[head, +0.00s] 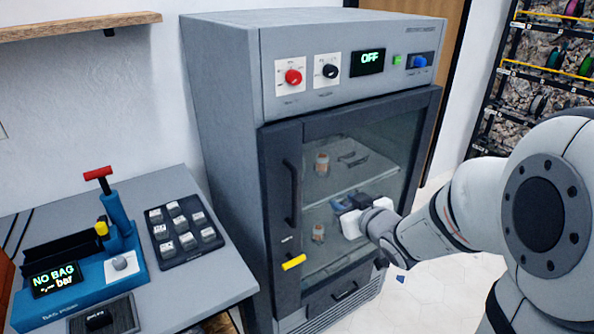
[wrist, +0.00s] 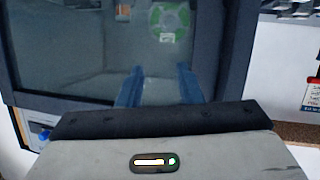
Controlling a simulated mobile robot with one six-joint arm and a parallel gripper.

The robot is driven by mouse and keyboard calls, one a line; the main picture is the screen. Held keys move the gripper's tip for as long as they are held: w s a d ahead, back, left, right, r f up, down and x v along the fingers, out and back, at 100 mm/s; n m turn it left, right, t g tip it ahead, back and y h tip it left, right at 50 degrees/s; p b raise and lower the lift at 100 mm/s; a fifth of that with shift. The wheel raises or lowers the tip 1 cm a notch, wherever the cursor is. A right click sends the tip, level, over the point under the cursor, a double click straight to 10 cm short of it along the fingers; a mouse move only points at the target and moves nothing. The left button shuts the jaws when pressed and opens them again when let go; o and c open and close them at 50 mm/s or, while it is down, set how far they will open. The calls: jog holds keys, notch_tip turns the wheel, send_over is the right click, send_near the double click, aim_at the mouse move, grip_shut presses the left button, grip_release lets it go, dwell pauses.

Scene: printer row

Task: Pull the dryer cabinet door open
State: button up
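The grey dryer cabinet (head: 222,110) stands in the middle of the head view. Its dark-framed glass door (head: 345,123) looks shut. A vertical black handle (head: 290,193) runs along the door's left side, with a yellow latch (head: 294,262) below it. My gripper (head: 338,206) is in front of the glass, to the right of the handle and apart from it. In the wrist view my gripper (wrist: 158,85) shows two blue fingers spread with nothing between them. The glass (wrist: 70,50) and dark door frame (wrist: 207,45) lie beyond them; the handle does not show there.
A control panel with a red knob (head: 293,77) and an OFF display (head: 367,62) is above the door. A grey bench (head: 190,277) with a blue bag sealer (head: 118,240) stands at left. A spool rack (head: 500,75) is at right. Pale floor shows right of the cabinet.

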jog(key=w+a+n+y, duration=0.1)
jog(key=a+y, duration=0.1)
jog(key=a, duration=0.2)
jog(key=w+a+r+n+y+p, duration=0.1)
jog(key=a+y, duration=0.2)
jog(key=a, duration=0.1)
jog(key=w+a+n+y, duration=0.1)
jog(key=a+y, duration=0.1)
jog(key=a, duration=0.2)
jog(key=shift+w+r, duration=0.2)
jog(key=shift+w, duration=0.05)
grip_shut()
